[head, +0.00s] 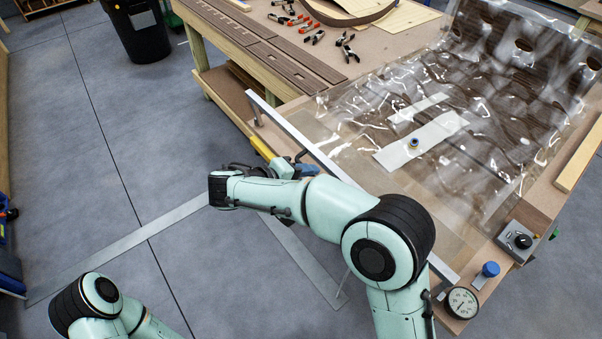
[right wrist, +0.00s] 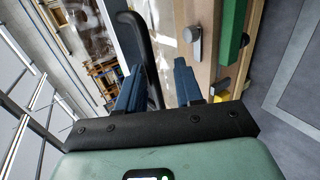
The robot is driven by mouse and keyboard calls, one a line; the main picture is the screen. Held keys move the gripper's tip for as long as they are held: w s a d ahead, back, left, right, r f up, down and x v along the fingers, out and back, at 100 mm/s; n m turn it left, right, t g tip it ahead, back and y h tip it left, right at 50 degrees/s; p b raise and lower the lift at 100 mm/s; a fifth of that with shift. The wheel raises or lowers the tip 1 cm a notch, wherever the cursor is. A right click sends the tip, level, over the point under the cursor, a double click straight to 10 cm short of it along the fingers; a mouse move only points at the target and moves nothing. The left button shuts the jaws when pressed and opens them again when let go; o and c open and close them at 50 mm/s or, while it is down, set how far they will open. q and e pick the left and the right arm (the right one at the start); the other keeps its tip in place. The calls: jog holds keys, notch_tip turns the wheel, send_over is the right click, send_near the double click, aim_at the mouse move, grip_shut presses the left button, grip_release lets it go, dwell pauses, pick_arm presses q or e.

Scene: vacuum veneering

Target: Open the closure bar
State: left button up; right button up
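The closure bar (head: 318,158) is a long pale metal bar along the near edge of the clear vacuum bag (head: 352,120). It also shows in the right wrist view (right wrist: 124,38), with a dark curved handle (right wrist: 147,50) beside it. My right gripper (head: 305,169) is at the bar's near side, largely hidden by its own arm in the head view. In the right wrist view, my right gripper (right wrist: 158,88) has its two blue fingers apart. The handle runs between them, closer to the left finger; contact cannot be told. My left gripper is out of view.
The wooden bench (head: 230,65) holds clamps (head: 313,37) and dark strips (head: 275,60). A vacuum gauge (head: 461,303) and a blue knob (head: 490,269) are at the bench's right corner. A black bin (head: 138,30) stands on the floor. Floor at left is mostly clear.

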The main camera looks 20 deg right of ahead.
jog(key=v, duration=1.3)
jog(key=shift+r+p, duration=0.25)
jog(key=shift+p, duration=0.05)
